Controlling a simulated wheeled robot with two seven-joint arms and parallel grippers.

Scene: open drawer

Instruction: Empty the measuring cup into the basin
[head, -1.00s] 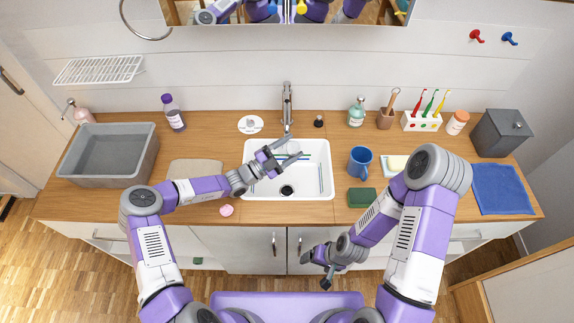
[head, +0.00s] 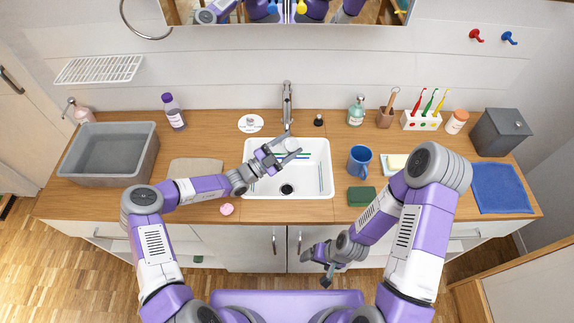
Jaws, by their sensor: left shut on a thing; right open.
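The measuring cup (head: 292,144) looks like a small pale, whitish cup at the back of the white basin (head: 258,191). My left gripper (head: 284,149) is over the basin and shut on the cup, with its fingers hiding part of it. The cup seems tilted, but it is too small to tell how far or whether anything is in it. The basin has a dark drain and thin blue and green lines; no liquid can be made out. My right gripper (head: 319,268) is open and empty, in front of the counter and below its edge.
A faucet (head: 287,100) stands just behind the basin. A blue mug (head: 360,159), a green sponge (head: 362,197) and a soap dish (head: 394,163) are to its right. A grey tub (head: 107,154) stands at the far left. A pink item (head: 227,209) lies near the front edge.

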